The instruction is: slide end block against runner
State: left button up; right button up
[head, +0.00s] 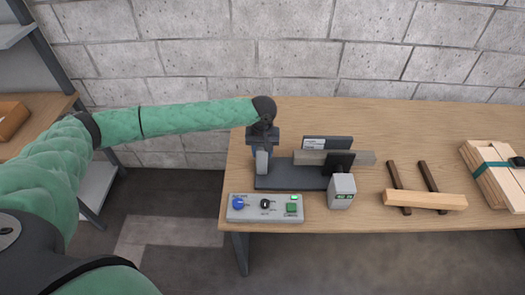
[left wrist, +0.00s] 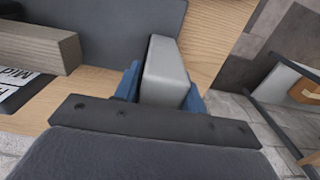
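The end block (head: 262,163) is a light grey block at the left end of a dark base plate (head: 290,181). It shows large in the left wrist view (left wrist: 167,70). My left gripper (head: 262,148) points down over it. In the left wrist view its blue fingers (left wrist: 163,88) lie along both sides of the block, seemingly in contact. The runner (head: 318,157), a grey-brown bar, lies across the fixture to the right, with a gap between it and the block. It shows at the left of the wrist view (left wrist: 38,47). My right gripper is out of view.
A control box (head: 265,208) with a blue knob and green button sits at the table's front edge. A small grey display unit (head: 341,192) stands before the runner. Right are a light wooden bar (head: 425,200) on two dark strips and strapped boards (head: 485,172).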

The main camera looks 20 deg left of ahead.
pick_arm(q)
grip_shut()
jog(key=d, duration=0.2)
jog(key=w+d+p, duration=0.1)
jog(key=d, duration=0.1)
jog(key=shift+w+d, duration=0.2)
jog(key=shift+d, duration=0.05)
jog(key=o, duration=0.6)
grip_release()
jog(key=o, duration=0.3)
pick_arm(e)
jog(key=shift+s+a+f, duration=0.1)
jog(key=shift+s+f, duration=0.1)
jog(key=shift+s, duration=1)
pick_arm(q)
jog(key=shift+o, duration=0.2)
jog(key=shift+r, duration=0.1)
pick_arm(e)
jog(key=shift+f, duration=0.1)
